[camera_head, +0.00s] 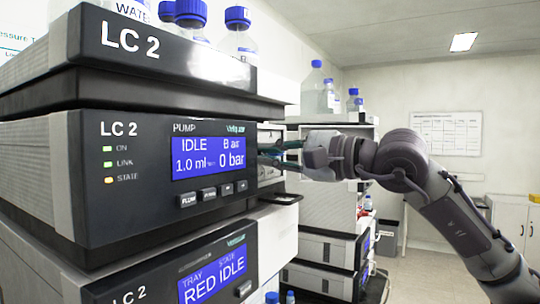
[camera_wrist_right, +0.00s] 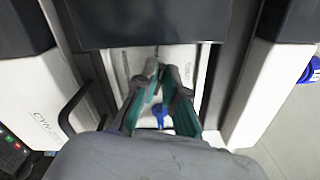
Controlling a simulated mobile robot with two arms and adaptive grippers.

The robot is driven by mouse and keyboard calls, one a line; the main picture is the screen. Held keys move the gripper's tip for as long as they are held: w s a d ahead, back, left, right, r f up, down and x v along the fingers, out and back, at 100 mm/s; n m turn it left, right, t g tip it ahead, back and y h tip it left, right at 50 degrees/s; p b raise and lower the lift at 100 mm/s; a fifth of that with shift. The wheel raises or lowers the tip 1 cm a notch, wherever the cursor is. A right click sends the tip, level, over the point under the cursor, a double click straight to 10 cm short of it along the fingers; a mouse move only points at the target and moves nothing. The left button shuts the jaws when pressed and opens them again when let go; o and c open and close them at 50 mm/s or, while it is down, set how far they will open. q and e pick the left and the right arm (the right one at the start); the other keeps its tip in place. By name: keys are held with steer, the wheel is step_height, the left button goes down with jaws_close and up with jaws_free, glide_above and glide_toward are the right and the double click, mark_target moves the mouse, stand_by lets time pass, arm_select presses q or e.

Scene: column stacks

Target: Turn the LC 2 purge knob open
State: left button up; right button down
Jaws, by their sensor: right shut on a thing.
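The LC 2 pump module (camera_head: 150,180) fills the left of the head view, its display (camera_head: 208,158) reading IDLE and 0 bar. My right gripper (camera_head: 266,155) reaches in from the right to the recessed panel beside the display. Its teal-grey fingers are closed together there. In the wrist view, the fingertips (camera_wrist_right: 163,72) meet at the light panel (camera_wrist_right: 125,62). The purge knob is hidden between the fingertips, so its turn angle cannot be seen. My left gripper is not in view.
Blue-capped bottles (camera_head: 238,40) stand on top of the LC 2 stack. The tray module (camera_head: 245,240) is below the pump. A small dark ledge (camera_head: 284,198) juts out under my gripper. Another instrument stack (camera_head: 325,250) stands behind. Open floor lies to the right.

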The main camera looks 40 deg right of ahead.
steer(key=shift+n, duration=0.8)
steer(key=shift+f, duration=0.1)
steer(key=c, duration=1.3)
jaws_free()
steer(key=shift+o, duration=0.2)
steer(key=shift+s, duration=0.8)
steer(key=v, duration=0.6)
steer(key=shift+w+d, duration=0.1)
steer(key=shift+d, duration=0.05)
